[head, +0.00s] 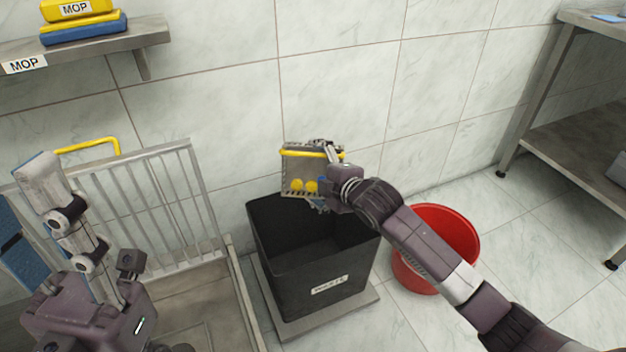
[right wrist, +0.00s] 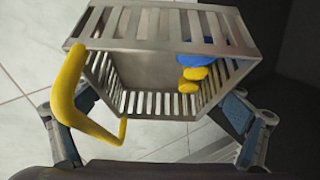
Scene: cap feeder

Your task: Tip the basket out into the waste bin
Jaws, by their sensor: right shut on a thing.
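The basket (head: 287,168) is grey slotted metal with a yellow handle (head: 305,153), and sits above the back part of the waste bin (head: 300,270). My right gripper (head: 327,175) is shut on the basket, which also shows in the right wrist view (right wrist: 160,70). Yellow caps (head: 304,186) and a blue cap (head: 321,183) are inside it, towards one wall. The basket looks tilted; how far is unclear. The bin is black, open-topped and labelled; no caps show in its dark visible interior. My left gripper (head: 85,225) is at the far left, its jaw gap unclear.
A red bucket (head: 440,222) stands right of the bin, partly behind my right arm. A metal rail (head: 165,200) is on the left. A shelf (head: 100,45) with folded yellow and blue cloths is at upper left. A metal table (head: 575,140) stands at right.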

